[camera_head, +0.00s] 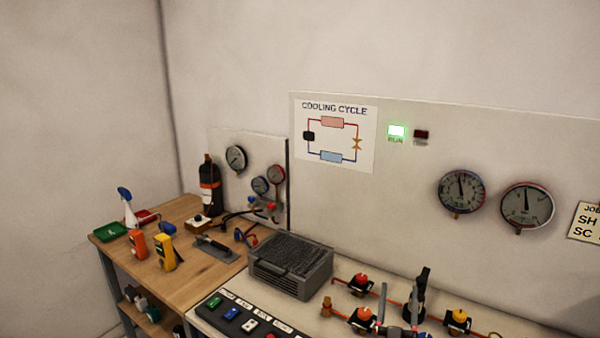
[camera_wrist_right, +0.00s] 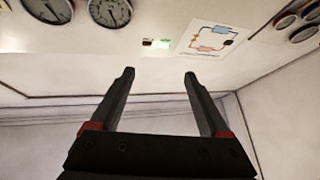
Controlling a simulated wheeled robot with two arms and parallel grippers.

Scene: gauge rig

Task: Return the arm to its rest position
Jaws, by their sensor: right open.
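My right gripper (camera_head: 403,290) is at the bottom of the head view, in front of the bench with the valves, and partly cut off by the lower edge. In the right wrist view my right gripper (camera_wrist_right: 159,73) shows two dark, spread fingers with red bases. Nothing is between them. The fingers point toward the wall, with the panel seen upside down beyond them. My left gripper is in neither view.
A panel with gauges (camera_head: 461,192), a cooling cycle poster (camera_head: 333,136) and a lit green RUN lamp (camera_head: 397,131) stands behind the bench. A wooden table (camera_head: 185,285) with tools is at left.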

